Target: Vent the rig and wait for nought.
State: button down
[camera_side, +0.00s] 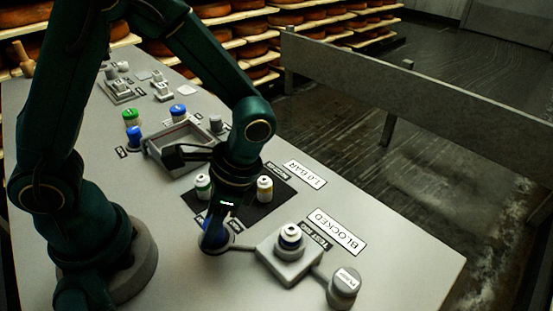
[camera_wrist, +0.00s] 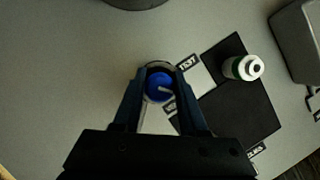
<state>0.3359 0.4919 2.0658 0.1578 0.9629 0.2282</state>
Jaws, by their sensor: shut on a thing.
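In the wrist view a round blue knob (camera_wrist: 159,84) with a white pointer line sits between my fingertips. My gripper (camera_wrist: 158,92) is shut on it; in the side view my gripper (camera_side: 214,236) points down at the near edge of the black mat, and hides most of the knob. Small labels lie beside the knob, one reading TEST. The pressure sign (camera_side: 305,174) reads 1.0 BAR. Another sign (camera_side: 337,231) reads BLOCKED. A grey square block (camera_side: 288,264) holds a white-topped canister (camera_side: 290,237). A grey round button (camera_side: 343,287) is labelled PUMP.
On the black mat (camera_side: 240,215) stand a green-banded canister (camera_side: 203,187) and a yellow-banded canister (camera_side: 265,188). Behind them are a grey tray (camera_side: 160,160) and several coloured-capped canisters. Cheese shelves line the back.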

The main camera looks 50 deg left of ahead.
jog(key=m, duration=0.2)
jog(key=m+t+y, duration=0.1)
jog(key=m, duration=0.1)
jog(key=shift+m+t, duration=0.3)
jog(key=shift+w+m+t+y, duration=0.1)
jog(key=shift+m+t+y, duration=0.3)
jog(key=shift+m, duration=1.2)
jog(key=shift+c, duration=2.2)
grip_release()
jog(key=shift+v, duration=2.65)
jog(key=shift+a, duration=0.15)
